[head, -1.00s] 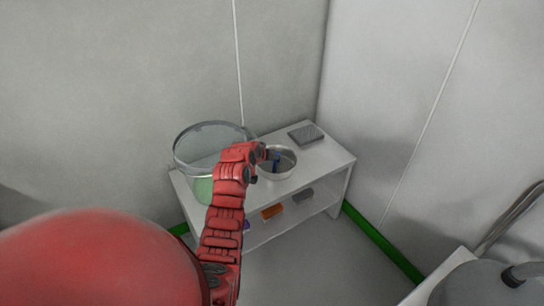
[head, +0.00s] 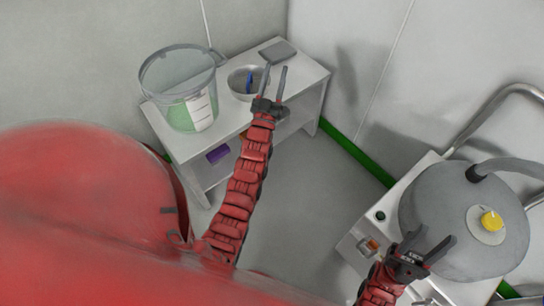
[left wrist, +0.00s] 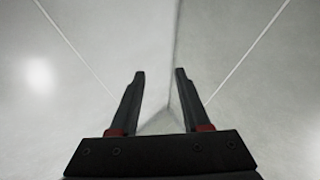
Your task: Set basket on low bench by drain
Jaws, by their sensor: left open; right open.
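I cannot make out a basket or a drain in these views. A low white bench (head: 306,76) with a lower shelf stands in the wall corner in the head view. My left gripper (head: 275,72) is open and empty, its fingers pointing up in front of the bench top in the picture. In the left wrist view its two fingers (left wrist: 160,75) stand apart against the bare wall corner. My right gripper (head: 435,240) is open and empty at the lower right, in front of a grey rounded vessel (head: 430,200).
On the bench stand a clear bucket (head: 178,82) with green contents, a metal bowl (head: 238,90) holding something blue, and a grey flat item (head: 277,52). A purple item (head: 218,154) is on the lower shelf. The vessel's cart (head: 400,185) has a bent rail. Floor between is clear.

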